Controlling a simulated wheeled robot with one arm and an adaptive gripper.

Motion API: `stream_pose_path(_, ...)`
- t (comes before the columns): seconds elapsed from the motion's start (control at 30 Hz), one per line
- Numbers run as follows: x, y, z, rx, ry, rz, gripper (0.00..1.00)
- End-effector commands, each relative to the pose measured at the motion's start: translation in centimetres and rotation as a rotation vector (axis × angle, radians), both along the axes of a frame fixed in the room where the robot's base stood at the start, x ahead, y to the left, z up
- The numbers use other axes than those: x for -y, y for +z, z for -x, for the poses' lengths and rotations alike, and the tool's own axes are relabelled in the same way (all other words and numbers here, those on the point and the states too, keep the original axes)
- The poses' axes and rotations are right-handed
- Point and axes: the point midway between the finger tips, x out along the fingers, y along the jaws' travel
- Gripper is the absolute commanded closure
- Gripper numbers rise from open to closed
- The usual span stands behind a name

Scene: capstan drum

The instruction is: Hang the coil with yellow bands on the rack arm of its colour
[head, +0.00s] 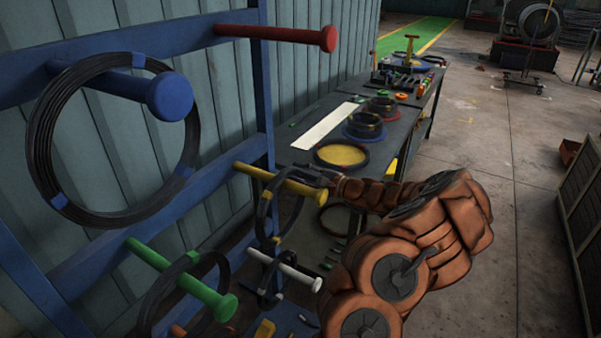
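The coil with yellow bands (263,222) is a dark wire ring at the yellow rack arm (292,184). The arm appears to pass through the ring near its top, and the ring hangs below it. Yellow bands show at its lower edge. My gripper (318,176) is at the coil's upper right, just beside the yellow arm's knob end. The fingers are small and dark here, and I cannot tell whether they still grip the wire. The coil's top is partly hidden by the arm and the fingers.
On the blue rack, a large blue-banded coil (40,145) hangs on the blue arm (168,97). Coils also hang at the green arm (190,284) and white arm (285,263). The red arm (290,35) is bare. A workbench (290,153) with coils stands behind. Open floor lies right.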

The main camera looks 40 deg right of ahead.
Motion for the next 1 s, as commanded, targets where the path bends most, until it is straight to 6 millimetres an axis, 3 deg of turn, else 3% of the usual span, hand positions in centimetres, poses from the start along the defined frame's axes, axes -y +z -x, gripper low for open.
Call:
stream_pose_path(0.13,0.0,0.1,0.0,0.002,0.001,-0.001,0.51)
stream_pose_path(0.57,0.3,0.2,0.7,0.003,-0.001,-0.001,0.51)
stream_pose_path(1.0,2.6,0.2,7.2,0.004,-0.001,-0.001,0.51)
